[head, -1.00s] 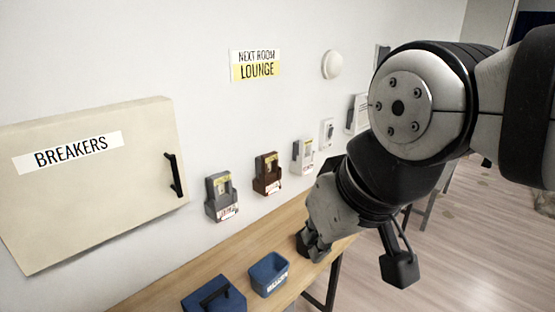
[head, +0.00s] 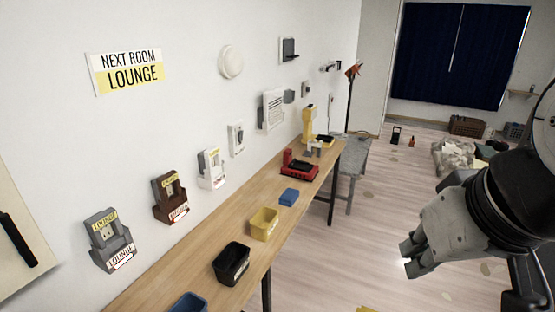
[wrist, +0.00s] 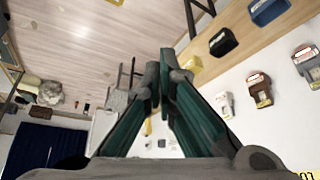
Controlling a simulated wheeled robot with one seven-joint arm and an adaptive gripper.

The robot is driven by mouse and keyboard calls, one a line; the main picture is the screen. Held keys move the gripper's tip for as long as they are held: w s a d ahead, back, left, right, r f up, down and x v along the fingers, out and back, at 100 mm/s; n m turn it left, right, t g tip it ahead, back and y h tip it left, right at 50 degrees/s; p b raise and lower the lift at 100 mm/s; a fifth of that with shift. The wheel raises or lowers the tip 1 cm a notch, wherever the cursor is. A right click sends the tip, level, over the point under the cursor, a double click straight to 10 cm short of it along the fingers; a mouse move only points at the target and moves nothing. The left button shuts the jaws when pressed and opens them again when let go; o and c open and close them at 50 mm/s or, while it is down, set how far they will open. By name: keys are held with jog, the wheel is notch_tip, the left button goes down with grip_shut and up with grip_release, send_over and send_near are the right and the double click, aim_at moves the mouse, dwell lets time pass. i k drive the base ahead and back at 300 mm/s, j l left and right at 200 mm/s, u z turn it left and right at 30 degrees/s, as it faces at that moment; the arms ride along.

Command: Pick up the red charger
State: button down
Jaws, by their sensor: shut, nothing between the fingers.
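The red charger (head: 300,168) is a low red unit with a dark top. It sits on the wooden bench (head: 210,235), toward its far end, in the head view. In the wrist view I cannot make it out; the fingers cover part of the bench there. My gripper (head: 412,262) hangs over the floor to the right of the bench, well apart from the charger. Its fingers also show in the wrist view (wrist: 163,78), brought together with nothing between them.
A blue box (head: 289,197), a yellow bin (head: 264,223) and a black bin (head: 231,263) stand on the bench nearer than the charger. A yellow tool (head: 308,124) stands behind it. Wall holders (head: 110,240) line the left. Floor right of the bench is open.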

aim_at(294, 168)
jog(key=i+l, duration=0.25)
jog(key=i, duration=0.3)
jog(key=i+l+u, duration=0.1)
jog(key=i+l, duration=0.2)
jog(key=i, duration=0.3)
jog(key=i+l, duration=0.3)
jog(key=i, duration=0.25)
jog(key=i+l+u, duration=0.15)
jog(key=i+l, duration=0.2)
jog(key=i, duration=0.25)
jog(key=i+l, duration=0.35)
jog(key=i, duration=0.2)
